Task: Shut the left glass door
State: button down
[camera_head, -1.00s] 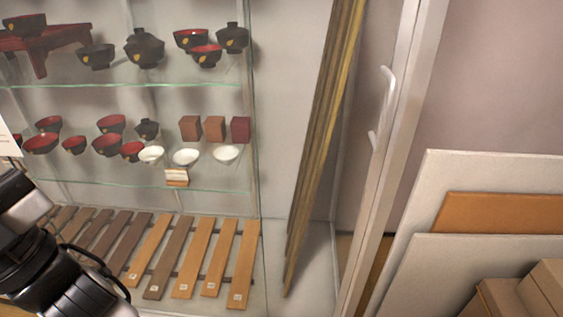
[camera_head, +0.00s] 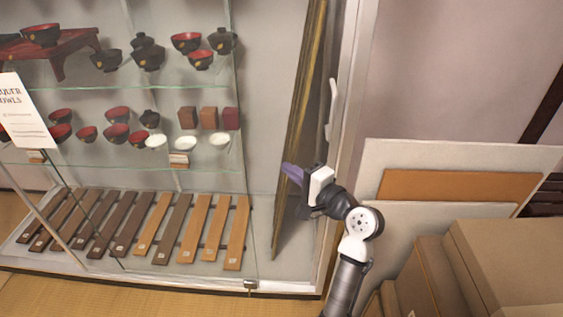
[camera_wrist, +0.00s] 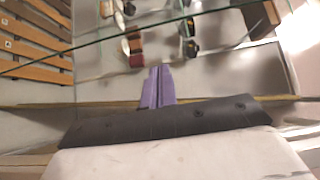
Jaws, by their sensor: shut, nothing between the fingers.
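A glass pane (camera_head: 215,250) fronts the left part of the display case. Its upright right edge runs down to a small dark metal fitting (camera_head: 250,285) at the bottom. I cannot tell for sure whether this pane is the left door. My gripper (camera_head: 291,172) has purple fingers, which are shut and empty. It is in the gap between the pane's edge and the white post, and I cannot tell whether it touches anything. In the wrist view, the shut fingers (camera_wrist: 157,88) point toward the case's inside, with greenish glass edges (camera_wrist: 100,40) beyond.
A white post with a handle (camera_head: 333,108) stands right of the gap. A tall brown board (camera_head: 298,130) leans behind. Bowls (camera_head: 117,132) and wooden slats (camera_head: 190,230) are in the case. Cardboard boxes (camera_head: 510,260) and flat panels (camera_head: 460,185) crowd the right. Tatami (camera_head: 130,300) lies in front.

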jog(key=p+x, duration=0.1)
jog(key=x, duration=0.6)
jog(key=shift+w+a+r+p, duration=0.2)
jog(key=shift+a+p, duration=0.05)
jog(key=shift+p, duration=0.1)
jog(key=a+p, duration=0.1)
jog(key=a, duration=0.1)
jog(key=shift+w+a, duration=0.15)
jog(key=shift+a, duration=0.1)
jog(key=shift+a+f, duration=0.15)
jog(key=shift+a, duration=0.65)
